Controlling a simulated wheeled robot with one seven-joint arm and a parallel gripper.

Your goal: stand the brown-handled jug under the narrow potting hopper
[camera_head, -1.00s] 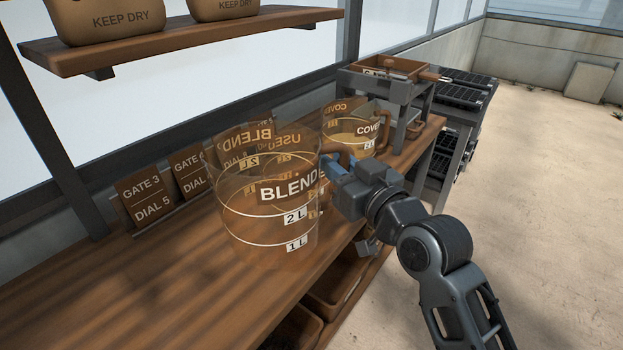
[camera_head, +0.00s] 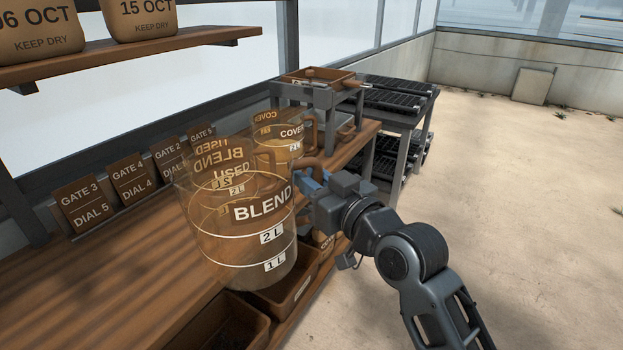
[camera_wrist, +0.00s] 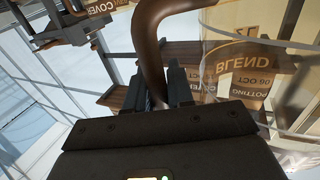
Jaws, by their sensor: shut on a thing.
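A large clear jug marked BLEND (camera_head: 222,262), with a brown handle, is upright in the middle of the head view. My gripper (camera_head: 303,177) is shut on its brown handle from the right. In the wrist view the handle (camera_wrist: 148,45) runs between the fingers and the clear wall (camera_wrist: 225,62) fills the right side. The jug's base overlaps the bench's front edge and the bins below, so it appears held clear of the bench top. No narrow hopper can be made out with certainty.
A COVER jug (camera_head: 268,128) stands behind on the bench (camera_head: 90,285). A grey stand with a brown box (camera_head: 320,78) is at the far end. Bins (camera_head: 290,290) sit below; floor at right is clear.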

